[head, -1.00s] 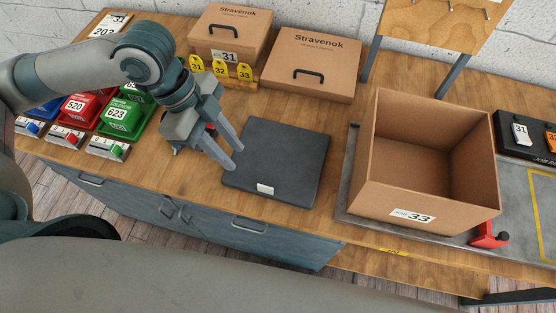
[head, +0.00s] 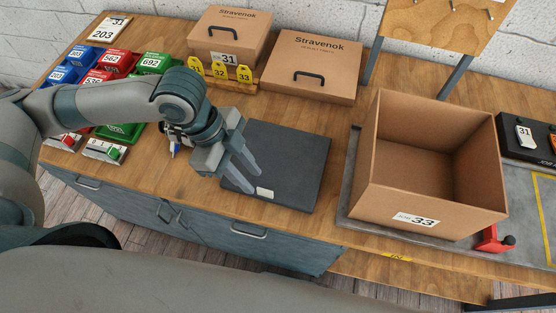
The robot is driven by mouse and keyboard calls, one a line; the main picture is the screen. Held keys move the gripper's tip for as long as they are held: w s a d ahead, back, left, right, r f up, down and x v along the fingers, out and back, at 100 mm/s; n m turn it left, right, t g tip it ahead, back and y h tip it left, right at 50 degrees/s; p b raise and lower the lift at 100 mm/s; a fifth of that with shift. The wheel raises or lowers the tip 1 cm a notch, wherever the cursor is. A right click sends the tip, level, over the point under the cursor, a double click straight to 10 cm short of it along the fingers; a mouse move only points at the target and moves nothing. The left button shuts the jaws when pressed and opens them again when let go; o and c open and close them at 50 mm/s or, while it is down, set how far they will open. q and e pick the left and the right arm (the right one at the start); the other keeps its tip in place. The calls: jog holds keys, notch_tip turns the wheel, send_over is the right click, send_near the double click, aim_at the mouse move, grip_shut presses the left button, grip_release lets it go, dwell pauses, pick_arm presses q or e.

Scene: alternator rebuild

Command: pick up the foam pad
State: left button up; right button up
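The foam pad (head: 285,155) is a flat, dark grey square lying on the wooden workbench in the head view. A small white tag (head: 264,192) sits at its front edge. My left gripper (head: 252,182) is at the pad's front left, with its fingers pointing towards the tag. The two fingers are apart and nothing shows between them. They cover part of the pad's left side; I cannot tell whether they touch it. My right gripper is not in view.
An open cardboard box (head: 427,165) marked 33 stands right of the pad on a grey mat. Closed boxes (head: 311,67) stand behind it, with yellow number tags (head: 219,69) nearby. Coloured bins (head: 112,62) are at the left. A red clamp (head: 494,241) is by the box.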

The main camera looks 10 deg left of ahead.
aim_at(264, 190)
pick_arm(q)
jog(key=shift+d+f+p, duration=0.35)
jog(key=shift+d+f, duration=0.05)
jog(key=p+x, duration=0.1)
jog(key=x, duration=0.2)
jog(key=shift+d, duration=0.25)
jog(key=shift+d+f, duration=0.1)
jog(key=shift+f, duration=0.35)
grip_shut()
